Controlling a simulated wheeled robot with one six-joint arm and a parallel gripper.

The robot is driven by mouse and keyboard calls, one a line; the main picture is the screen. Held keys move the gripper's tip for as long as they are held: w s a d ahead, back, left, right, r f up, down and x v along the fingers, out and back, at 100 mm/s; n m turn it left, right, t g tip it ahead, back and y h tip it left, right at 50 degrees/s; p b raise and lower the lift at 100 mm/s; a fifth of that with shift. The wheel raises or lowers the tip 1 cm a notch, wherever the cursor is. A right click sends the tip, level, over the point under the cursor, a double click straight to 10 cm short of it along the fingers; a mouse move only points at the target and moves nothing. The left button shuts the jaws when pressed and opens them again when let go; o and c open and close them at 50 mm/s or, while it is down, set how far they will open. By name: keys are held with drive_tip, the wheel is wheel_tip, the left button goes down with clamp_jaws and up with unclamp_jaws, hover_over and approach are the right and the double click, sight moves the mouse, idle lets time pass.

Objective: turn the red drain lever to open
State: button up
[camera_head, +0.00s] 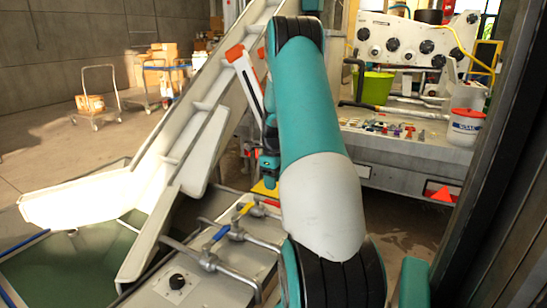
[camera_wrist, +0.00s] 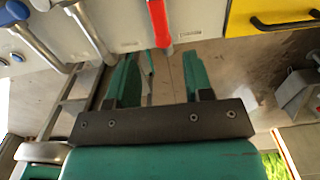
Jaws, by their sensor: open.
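The red drain lever (camera_wrist: 159,20) shows at the top middle of the wrist view, its handle pointing down toward my gripper. My gripper (camera_wrist: 160,76) is open, with one teal finger to each side below the lever. The lever's tip lies just above the gap between the fingers in the picture; I see no contact. In the head view my gripper (camera_head: 268,168) hangs over the far end of the valve panel (camera_head: 208,287), partly hidden by my arm. A small bit of red (camera_head: 272,203) shows just below it.
A blue-handled valve (camera_head: 220,233) and a yellow-handled valve (camera_head: 243,210) stand nearer on the panel. A yellow box (camera_wrist: 270,15) is right of the lever in the wrist view. The pale sloping chute (camera_head: 185,125) rises left of my arm.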

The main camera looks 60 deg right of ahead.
wheel_tip(320, 180, up, 10)
idle(0.3)
drive_tip(key=shift+w, duration=0.1)
idle(0.3)
drive_tip(key=w+a+r+n+y, duration=0.1)
drive_tip(key=w+a+r+n, duration=0.1)
drive_tip(key=a+n, duration=0.7)
drive_tip(key=w+a+r+n+t, duration=0.15)
drive_tip(key=a+n, duration=0.45)
drive_tip(key=a, duration=0.7)
drive_tip(key=w+a+r+n+y, duration=0.1)
drive_tip(key=w+a+r+n, duration=0.15)
drive_tip(key=a+n, duration=0.65)
drive_tip(key=s+a+n+y, duration=0.1)
drive_tip(key=s+a+n, duration=0.7)
drive_tip(key=a, duration=0.3)
drive_tip(key=s+a+n+g+y, duration=0.1)
drive_tip(key=s+a+n, duration=0.8)
drive_tip(key=a+n, duration=0.2)
drive_tip(key=shift+a+f, duration=0.3)
drive_tip(key=shift+a, duration=0.1)
